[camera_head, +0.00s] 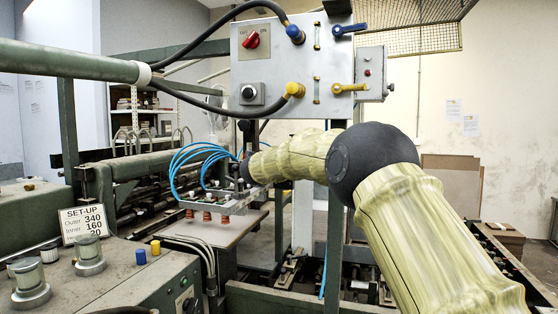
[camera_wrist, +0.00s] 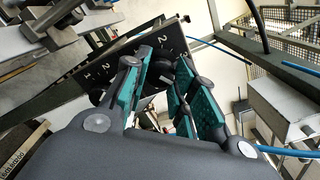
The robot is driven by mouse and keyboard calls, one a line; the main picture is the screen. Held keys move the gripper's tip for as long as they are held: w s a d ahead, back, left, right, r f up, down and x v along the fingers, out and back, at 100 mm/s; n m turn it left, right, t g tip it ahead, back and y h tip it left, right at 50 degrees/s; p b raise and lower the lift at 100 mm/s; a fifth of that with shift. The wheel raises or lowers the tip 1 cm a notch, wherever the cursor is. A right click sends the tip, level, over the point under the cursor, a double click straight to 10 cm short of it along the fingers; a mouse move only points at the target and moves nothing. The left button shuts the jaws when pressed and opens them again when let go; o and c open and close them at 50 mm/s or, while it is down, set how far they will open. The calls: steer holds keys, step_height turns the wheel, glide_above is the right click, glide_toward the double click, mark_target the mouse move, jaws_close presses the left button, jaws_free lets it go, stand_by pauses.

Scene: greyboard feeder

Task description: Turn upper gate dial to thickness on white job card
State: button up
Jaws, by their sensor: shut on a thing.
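In the wrist view, a black dial plate (camera_wrist: 118,62) with white numerals around it shows beyond my fingers. My gripper (camera_wrist: 166,68), with teal-padded fingers, is closed around a dark dial knob (camera_wrist: 160,74) in front of the plate. The fingers hide much of the knob, and I cannot read its setting. In the head view, my arm reaches left to the machine, and the gripper and dial are mostly hidden there. A white card (camera_head: 84,223) headed SET-UP stands at the left, with lines for Outer 340 and Inner 160; its bottom line is partly hidden and ends in 20.
A grey control box (camera_head: 300,65) with a red switch and blue and yellow levers hangs above my arm. Blue hoses (camera_head: 200,160) and a suction-cup bar (camera_head: 208,203) are close left of the gripper. A green console (camera_head: 105,285) with knobs fills the lower left.

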steer(key=shift+f+n+p, duration=0.1)
steer(key=shift+n+p, duration=6.25)
steer(key=shift+n, duration=2.15)
steer(key=o, duration=1)
steer(key=shift+o, duration=0.2)
steer(key=v, duration=1.2)
